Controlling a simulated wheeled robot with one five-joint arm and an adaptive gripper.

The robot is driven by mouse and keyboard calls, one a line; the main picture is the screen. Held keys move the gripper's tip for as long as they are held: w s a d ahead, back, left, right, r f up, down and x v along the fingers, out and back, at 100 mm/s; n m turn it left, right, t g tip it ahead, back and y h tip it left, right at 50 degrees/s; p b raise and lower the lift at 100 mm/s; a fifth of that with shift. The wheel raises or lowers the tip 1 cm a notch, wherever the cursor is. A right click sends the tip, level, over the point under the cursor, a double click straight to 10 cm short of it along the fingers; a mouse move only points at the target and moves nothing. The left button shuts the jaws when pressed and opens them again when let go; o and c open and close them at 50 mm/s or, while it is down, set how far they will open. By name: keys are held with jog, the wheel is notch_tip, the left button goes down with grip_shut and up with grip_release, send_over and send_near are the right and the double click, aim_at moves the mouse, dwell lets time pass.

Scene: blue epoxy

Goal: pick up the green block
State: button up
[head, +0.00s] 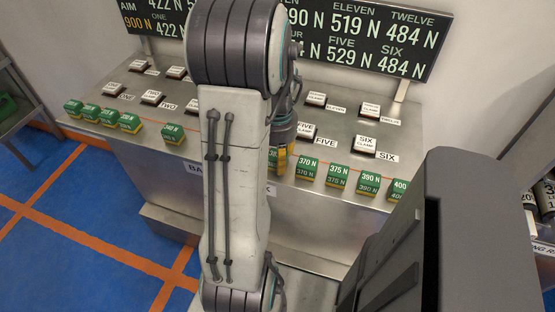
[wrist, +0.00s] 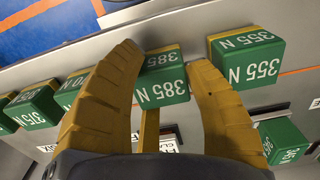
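Several green blocks with yellow bases and white force labels stand in a row along the front of the metal bench, so the task's name fits more than one. In the wrist view, a green block marked 385 N (wrist: 165,82) lies between the two yellow fingers of my gripper (wrist: 164,56). The fingers are apart, with a visible gap on the block's right; the left finger hides part of its left side. Contact cannot be told.
The neighbouring 355 N block (wrist: 249,58) is close to the right finger. The 375 N block (wrist: 33,105) is farther left. White labelled clamp pads, such as SIX (head: 365,145), sit behind the row on the bench (head: 340,130). A dark display board (head: 365,35) stands behind.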

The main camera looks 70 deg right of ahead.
jog(key=c, duration=0.4)
jog(key=shift+r, duration=0.15)
